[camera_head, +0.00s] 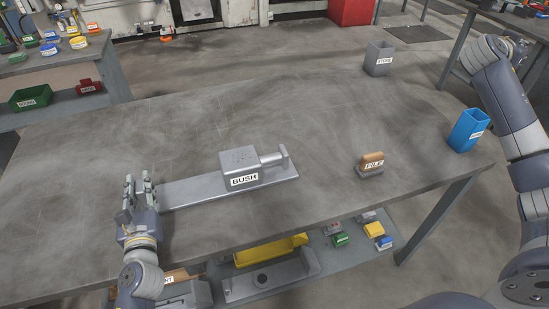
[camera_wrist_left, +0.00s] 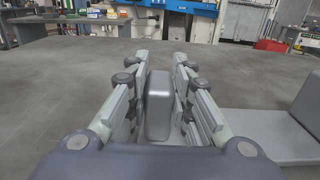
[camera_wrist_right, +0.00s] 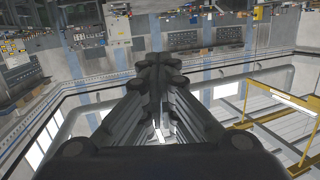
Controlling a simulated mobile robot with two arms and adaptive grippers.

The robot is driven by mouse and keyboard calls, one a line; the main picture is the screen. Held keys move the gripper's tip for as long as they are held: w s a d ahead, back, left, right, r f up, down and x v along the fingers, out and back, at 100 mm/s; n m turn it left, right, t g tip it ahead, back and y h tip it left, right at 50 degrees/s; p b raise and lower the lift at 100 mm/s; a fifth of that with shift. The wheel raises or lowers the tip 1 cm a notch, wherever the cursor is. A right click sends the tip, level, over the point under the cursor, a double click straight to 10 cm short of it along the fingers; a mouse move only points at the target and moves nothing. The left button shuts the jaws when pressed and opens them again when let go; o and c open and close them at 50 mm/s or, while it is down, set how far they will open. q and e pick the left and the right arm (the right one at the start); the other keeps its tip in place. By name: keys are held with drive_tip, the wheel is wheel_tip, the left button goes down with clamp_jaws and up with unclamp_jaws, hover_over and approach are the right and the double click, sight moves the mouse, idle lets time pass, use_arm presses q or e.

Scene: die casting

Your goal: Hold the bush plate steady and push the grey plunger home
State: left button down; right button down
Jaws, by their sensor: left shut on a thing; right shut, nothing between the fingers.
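The grey bush plate (camera_head: 225,190) lies flat on the table. Its raised block (camera_head: 239,163) bears a BUSH label. The grey plunger (camera_head: 273,160) sticks out of the block's right side and ends in an upright crosspiece; a length of its rod shows outside the block. My left gripper (camera_head: 138,187) is at the plate's left end. In the left wrist view its fingers are shut on a rounded grey upright grip (camera_wrist_left: 158,105) at that end. My right gripper (camera_wrist_right: 160,82) is shut and empty, up off the table, with the hall's upper structure behind it.
A brown-topped block labelled FILE (camera_head: 371,163) stands right of the plate. A blue bin (camera_head: 468,130) is at the table's right edge and a grey bin (camera_head: 379,58) at the back. The tabletop (camera_head: 330,120) behind the plate is clear.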

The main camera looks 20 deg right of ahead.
sight(271, 160)
drive_tip(key=w+a+f+m+t+y, duration=0.1)
drive_tip(key=w+a+f+y, duration=0.2)
drive_tip(key=a, duration=0.6)
drive_tip(key=w+a+f+m+t+y, duration=0.1)
drive_tip(key=w+a+f+y, duration=0.25)
drive_tip(key=a, duration=0.55)
drive_tip(key=w+a+f+t+y, duration=0.1)
drive_tip(key=w+a+f+y, duration=0.2)
drive_tip(key=a, duration=0.6)
drive_tip(key=s+a+f+y, duration=0.1)
drive_tip(key=a+f+y, duration=0.1)
drive_tip(key=a, duration=0.7)
drive_tip(key=s+a+f+g+y, duration=0.1)
drive_tip(key=s+a+y, duration=0.1)
drive_tip(key=a, duration=0.6)
drive_tip(key=s+a+f+y, duration=0.1)
drive_tip(key=a+f+y, duration=0.15)
drive_tip(key=a, duration=0.65)
drive_tip(key=f, duration=0.3)
drive_tip(key=w+f, duration=0.1)
drive_tip(key=f, duration=0.6)
drive_tip(key=shift+w+d+f, duration=0.1)
drive_tip(key=shift+w+f, duration=0.2)
drive_tip(key=shift+f, duration=0.05)
drive_tip(key=shift+m, duration=0.3)
drive_tip(key=shift+a, duration=0.5)
drive_tip(key=shift+a, duration=0.25)
